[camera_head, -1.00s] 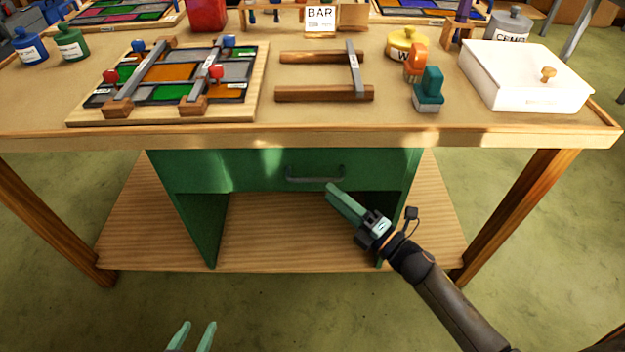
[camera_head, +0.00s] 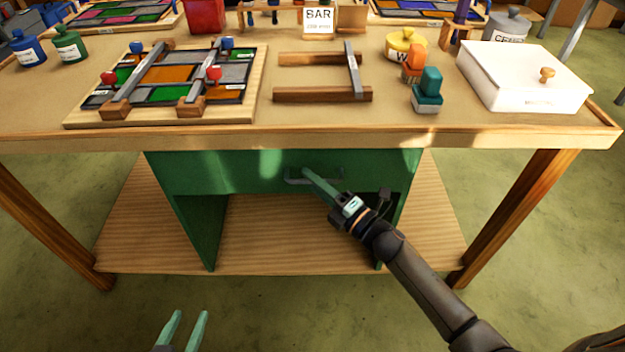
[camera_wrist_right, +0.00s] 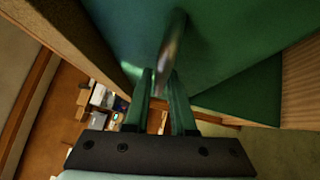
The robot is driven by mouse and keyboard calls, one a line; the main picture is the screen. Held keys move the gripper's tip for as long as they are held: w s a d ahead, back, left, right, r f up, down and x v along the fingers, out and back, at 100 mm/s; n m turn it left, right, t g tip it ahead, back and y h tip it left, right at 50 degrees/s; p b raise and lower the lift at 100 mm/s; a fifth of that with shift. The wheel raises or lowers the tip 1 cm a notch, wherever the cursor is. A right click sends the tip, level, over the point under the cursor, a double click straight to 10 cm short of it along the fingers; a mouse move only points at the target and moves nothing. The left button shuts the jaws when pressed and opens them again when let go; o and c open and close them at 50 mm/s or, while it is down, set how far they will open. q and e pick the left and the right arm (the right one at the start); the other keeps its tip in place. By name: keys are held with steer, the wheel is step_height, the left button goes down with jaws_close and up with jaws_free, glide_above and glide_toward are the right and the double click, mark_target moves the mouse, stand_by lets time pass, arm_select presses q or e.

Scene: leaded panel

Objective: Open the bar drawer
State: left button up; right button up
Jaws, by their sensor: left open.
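The green bar drawer (camera_head: 230,172) is under the tabletop, its front flush with the green cabinet, so it looks shut. Its grey bar handle (camera_head: 328,178) is partly hidden behind my right gripper (camera_head: 306,172). In the right wrist view the handle (camera_wrist_right: 172,48) runs between the tips of my right gripper (camera_wrist_right: 160,80). The fingers stand apart, and I cannot tell whether either touches the bar. My left gripper (camera_head: 189,314) is open and empty, low in front of the table and away from the drawer.
The wooden tabletop edge (camera_head: 300,140) overhangs the drawer. A wooden lower shelf (camera_head: 290,235) is below. On top are a leaded panel (camera_head: 165,75), a white lidded box (camera_head: 515,80) and a BAR sign (camera_head: 319,20). The floor in front is clear.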

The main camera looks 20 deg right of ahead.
jaws_close()
stand_by(1.0)
